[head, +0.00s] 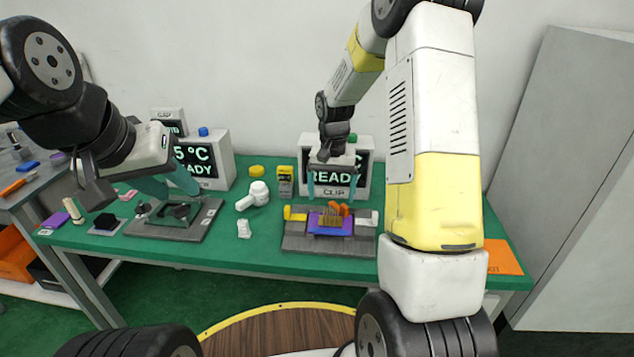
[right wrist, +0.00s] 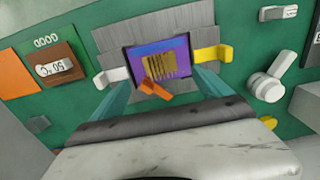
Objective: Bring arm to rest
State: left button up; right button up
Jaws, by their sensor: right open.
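My right gripper (head: 332,192) is open and hangs over the right fixture (head: 300,243), a grey block on the green table. On the fixture sits a purple plate (head: 327,229) with a gold comb-like part; it also shows in the right wrist view (right wrist: 140,62). An orange lever (right wrist: 155,90) lies at its edge, between my fingers in that view, with no clear contact. A yellow clip (right wrist: 212,53) and a white clip (right wrist: 113,76) flank the plate. My left gripper (head: 178,192) is apparently open above the left fixture (head: 190,232), a grey plate with a dark green part.
Two display boxes (head: 215,160) (head: 364,182) stand at the back. A white jointed piece (head: 254,194), a yellow-grey device (head: 285,183) and a small white piece (head: 244,229) lie between the fixtures. An orange sheet (head: 502,257) lies at the right end. A grey cabinet (head: 575,170) stands right.

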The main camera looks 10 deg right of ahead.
jog(key=s+r+n+t+y, duration=0.1)
jog(key=s+r+t, duration=0.1)
jog(key=s+r, duration=0.45)
jog(key=s+r+n+t, duration=0.1)
jog(key=s+r, duration=0.2)
jog(key=r, duration=0.7)
jog(key=s+a+r+n+t, duration=0.1)
jog(key=s+r, duration=0.2)
jog(key=s, duration=0.4)
jog(key=s+a+r+t+y, duration=0.1)
jog(key=s+r+t, duration=0.1)
jog(key=s, duration=0.5)
jog(key=shift+s+r+n, duration=0.35)
jog(key=shift+r+n, duration=0.05)
jog(key=shift+r, duration=0.1)
